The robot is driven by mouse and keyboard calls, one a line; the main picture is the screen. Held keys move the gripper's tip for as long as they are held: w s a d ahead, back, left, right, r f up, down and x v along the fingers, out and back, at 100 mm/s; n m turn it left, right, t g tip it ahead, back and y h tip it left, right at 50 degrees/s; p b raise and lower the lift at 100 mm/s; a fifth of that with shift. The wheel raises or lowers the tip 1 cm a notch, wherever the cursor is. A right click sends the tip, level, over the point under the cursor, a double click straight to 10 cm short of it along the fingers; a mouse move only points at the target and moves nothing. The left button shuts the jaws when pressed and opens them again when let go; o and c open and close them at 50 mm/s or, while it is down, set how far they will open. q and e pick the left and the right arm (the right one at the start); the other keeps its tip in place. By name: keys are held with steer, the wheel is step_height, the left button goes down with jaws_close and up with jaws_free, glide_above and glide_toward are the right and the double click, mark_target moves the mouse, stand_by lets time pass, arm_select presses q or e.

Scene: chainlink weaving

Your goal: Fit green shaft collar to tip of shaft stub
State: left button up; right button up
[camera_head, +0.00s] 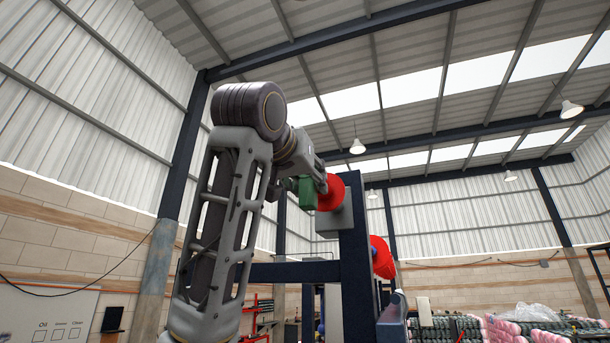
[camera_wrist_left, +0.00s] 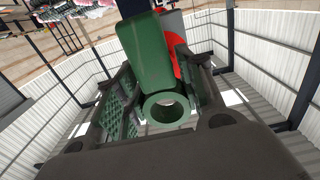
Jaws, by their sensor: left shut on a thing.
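The green shaft collar (camera_head: 307,193) is held up high by my left gripper (camera_head: 318,178), close in front of a red disc (camera_head: 331,194). In the left wrist view the collar (camera_wrist_left: 166,108) shows a round open bore facing the camera and a blocky green body (camera_wrist_left: 144,52). My left gripper's fingers (camera_wrist_left: 168,92) lie on either side of it, shut on it. The red disc (camera_wrist_left: 173,45) shows just behind the collar. The shaft stub cannot be made out. Whether the collar touches anything at the disc is hidden. My right gripper is not in view.
A dark blue frame post (camera_head: 355,260) stands right beside the gripper, with a grey box (camera_head: 331,221) behind the red disc. A second red part (camera_head: 382,258) sits to the right of the post. Open air lies to the upper right.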

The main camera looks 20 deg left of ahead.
mark_target(321, 195)
arm_select(q)
steer(key=shift+w, duration=1.1)
stand_by(1.3)
steer(key=shift+w+d+p, duration=0.1)
steer(key=shift+w+p, duration=0.5)
steer(key=shift+w, duration=0.8)
stand_by(0.8)
steer(key=shift+w+r, duration=0.1)
steer(key=shift+w, duration=0.9)
stand_by(0.5)
steer(key=shift+s, duration=0.2)
stand_by(0.4)
steer(key=shift+s+b, duration=0.4)
steer(key=shift+s, duration=0.2)
steer(key=shift+s, duration=0.3)
steer(key=shift+s+b, duration=0.3)
steer(key=shift+s, duration=0.15)
